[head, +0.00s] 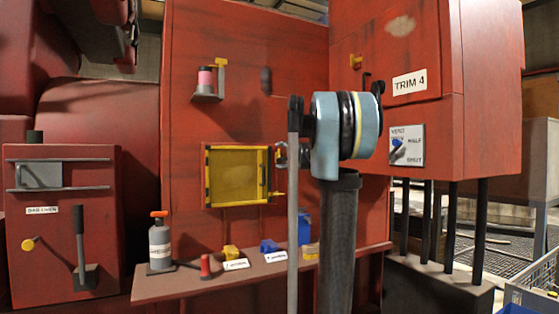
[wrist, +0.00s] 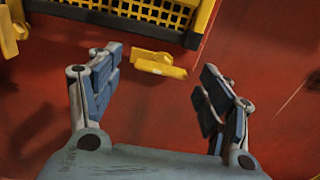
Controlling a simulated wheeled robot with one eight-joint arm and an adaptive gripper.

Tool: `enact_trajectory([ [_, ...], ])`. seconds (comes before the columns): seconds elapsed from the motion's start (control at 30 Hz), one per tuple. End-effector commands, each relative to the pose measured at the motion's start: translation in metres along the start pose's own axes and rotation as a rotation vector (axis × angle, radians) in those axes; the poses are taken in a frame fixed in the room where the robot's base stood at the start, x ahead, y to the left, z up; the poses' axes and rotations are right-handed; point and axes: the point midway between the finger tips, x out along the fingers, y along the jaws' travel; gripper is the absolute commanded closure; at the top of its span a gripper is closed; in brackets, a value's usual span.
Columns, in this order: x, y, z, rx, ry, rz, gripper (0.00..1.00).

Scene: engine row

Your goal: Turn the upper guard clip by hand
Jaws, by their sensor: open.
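The guard is a yellow frame with a mesh panel (head: 237,176) on the red wall, left of my gripper (head: 288,155) in the head view. In the wrist view the guard (wrist: 150,12) fills the top edge. The upper guard clip (wrist: 160,66) is a small yellow piece beside the frame's corner. It lies beyond and between the fingertips of my gripper (wrist: 158,82) in the wrist view. My gripper is open, with nothing between its fingers. In the head view its fingers largely hide the upper clip. The lower clip (head: 279,194) shows at the frame's lower right.
A shelf (head: 190,286) below the guard holds a grey bottle (head: 160,245), a red piece (head: 206,266) and yellow and blue pieces. The TRIM 4 cabinet (head: 480,120) juts out at right.

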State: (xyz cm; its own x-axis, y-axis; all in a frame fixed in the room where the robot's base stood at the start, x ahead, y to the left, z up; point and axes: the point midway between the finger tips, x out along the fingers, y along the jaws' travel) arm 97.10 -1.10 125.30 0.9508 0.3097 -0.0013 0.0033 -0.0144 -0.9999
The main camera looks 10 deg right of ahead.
Motion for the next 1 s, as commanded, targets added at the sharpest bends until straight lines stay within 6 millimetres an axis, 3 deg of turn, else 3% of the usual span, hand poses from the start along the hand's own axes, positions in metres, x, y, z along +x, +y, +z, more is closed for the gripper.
enact_trajectory([
  [0.3,-0.055,0.001,-0.001,0.0,0.002,0.0,0.28],
  [0.5,-0.081,0.001,-0.001,0.0,0.002,0.001,0.28],
  [0.7,-0.094,0.001,-0.001,0.0,0.001,0.001,0.28],
  [1.0,-0.095,0.001,0.0,0.0,0.0,0.001,0.28],
])
